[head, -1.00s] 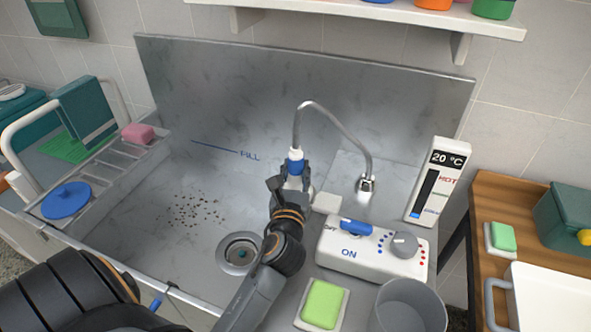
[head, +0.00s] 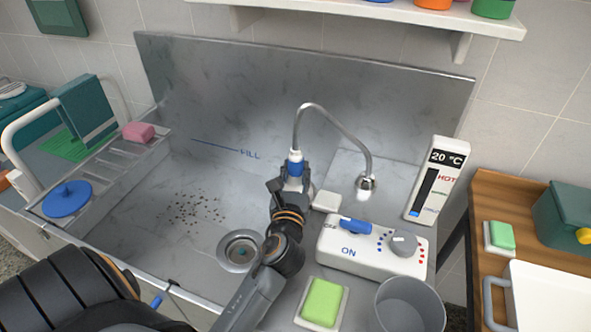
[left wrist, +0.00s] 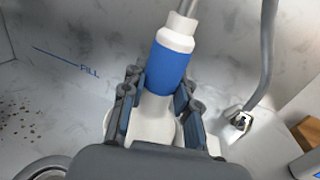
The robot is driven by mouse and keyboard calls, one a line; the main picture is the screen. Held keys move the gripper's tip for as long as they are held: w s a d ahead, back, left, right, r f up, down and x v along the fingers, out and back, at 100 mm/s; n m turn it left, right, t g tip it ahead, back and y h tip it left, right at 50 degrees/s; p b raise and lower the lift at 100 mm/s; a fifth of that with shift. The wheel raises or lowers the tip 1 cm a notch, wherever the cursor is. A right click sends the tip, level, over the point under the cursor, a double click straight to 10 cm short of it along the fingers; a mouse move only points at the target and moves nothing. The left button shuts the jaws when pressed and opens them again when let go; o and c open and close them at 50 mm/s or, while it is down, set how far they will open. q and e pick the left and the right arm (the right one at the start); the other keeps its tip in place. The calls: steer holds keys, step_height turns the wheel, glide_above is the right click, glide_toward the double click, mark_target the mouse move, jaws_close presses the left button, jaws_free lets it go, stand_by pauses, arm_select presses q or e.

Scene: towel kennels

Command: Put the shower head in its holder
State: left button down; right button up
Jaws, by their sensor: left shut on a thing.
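The shower head (head: 295,166) has a blue collar and white body, with a grey hose (head: 335,119) arching from its top to a metal fitting (head: 366,183). It also shows in the left wrist view (left wrist: 171,63), roughly upright. My left gripper (head: 293,186) is shut on its white part below the blue collar, with fingers on both sides in the left wrist view (left wrist: 158,112). Its lower end is mostly hidden by the gripper. A small white block (head: 326,201) sits just right of the gripper; I cannot tell whether it is the holder. My right gripper is not in view.
The steel tub (head: 170,100) has dark specks (head: 197,211) and a drain (head: 239,251). A white control box (head: 340,262), green sponge (head: 322,303) and grey cup (head: 410,305) stand at right. A temperature panel (head: 436,180) stands behind them.

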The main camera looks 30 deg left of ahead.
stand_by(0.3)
arm_select(q)
steer(key=c, duration=0.9)
jaws_free()
steer(key=shift+c, duration=0.2)
steer(key=shift+s+d+f, duration=0.1)
steer(key=shift+s, duration=0.05)
steer(key=shift+s+d, duration=0.15)
steer(key=shift+s, duration=0.15)
steer(key=v, duration=1.1)
